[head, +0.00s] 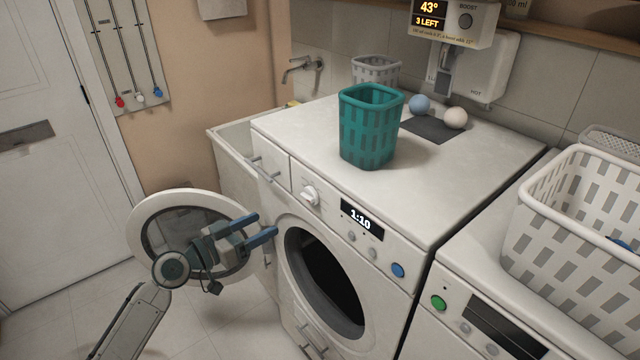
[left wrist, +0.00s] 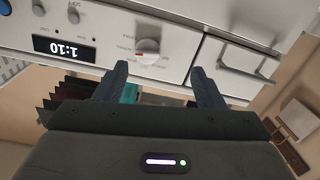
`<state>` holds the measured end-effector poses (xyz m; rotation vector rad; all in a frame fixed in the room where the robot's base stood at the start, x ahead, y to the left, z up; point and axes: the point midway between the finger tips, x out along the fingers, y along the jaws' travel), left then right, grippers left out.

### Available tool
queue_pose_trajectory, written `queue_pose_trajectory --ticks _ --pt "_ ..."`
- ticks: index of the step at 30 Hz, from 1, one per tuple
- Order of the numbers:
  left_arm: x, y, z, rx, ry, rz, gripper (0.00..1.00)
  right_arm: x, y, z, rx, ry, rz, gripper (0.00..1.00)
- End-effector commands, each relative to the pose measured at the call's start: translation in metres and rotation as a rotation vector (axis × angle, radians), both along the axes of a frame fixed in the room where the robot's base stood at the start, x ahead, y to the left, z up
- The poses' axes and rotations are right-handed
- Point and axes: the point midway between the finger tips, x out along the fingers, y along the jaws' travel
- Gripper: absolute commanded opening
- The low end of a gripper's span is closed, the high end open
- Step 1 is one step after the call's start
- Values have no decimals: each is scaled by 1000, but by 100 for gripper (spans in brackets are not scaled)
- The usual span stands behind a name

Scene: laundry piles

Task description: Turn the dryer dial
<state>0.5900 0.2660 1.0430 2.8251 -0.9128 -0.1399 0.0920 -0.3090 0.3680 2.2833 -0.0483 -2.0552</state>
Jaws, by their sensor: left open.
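The dryer dial (head: 310,196) is a white round knob on the front panel of the white machine, left of a display reading 1:10 (head: 362,219). In the left wrist view the dial (left wrist: 147,52) shows a red mark and lies ahead of and between my fingertips, apart from them. My left gripper (head: 266,227) is open and empty, below and left of the dial, in front of the open round door (head: 150,207). It also shows in the left wrist view (left wrist: 158,75). My right gripper is not in view.
A teal basket (head: 368,130) stands on the machine top, with a blue ball (head: 420,104) and a white ball (head: 456,118) behind. A white basket (head: 545,240) stands on the machine at right. A drawer (head: 270,160) with a handle is left of the dial.

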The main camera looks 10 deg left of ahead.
Motion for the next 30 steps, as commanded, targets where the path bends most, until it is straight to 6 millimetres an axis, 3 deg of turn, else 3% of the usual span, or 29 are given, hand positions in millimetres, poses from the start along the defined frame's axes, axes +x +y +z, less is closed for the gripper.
queue_pose_trajectory --ticks 3,14,24,30 --pt "-5 -9 21 -7 -33 -33 63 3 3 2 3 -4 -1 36" --pt "24 -32 26 -15 -34 -33 63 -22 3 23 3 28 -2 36" --pt "66 -65 25 -13 -33 -34 63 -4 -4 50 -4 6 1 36" --pt "78 -74 21 -9 -33 -34 63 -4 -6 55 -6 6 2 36"
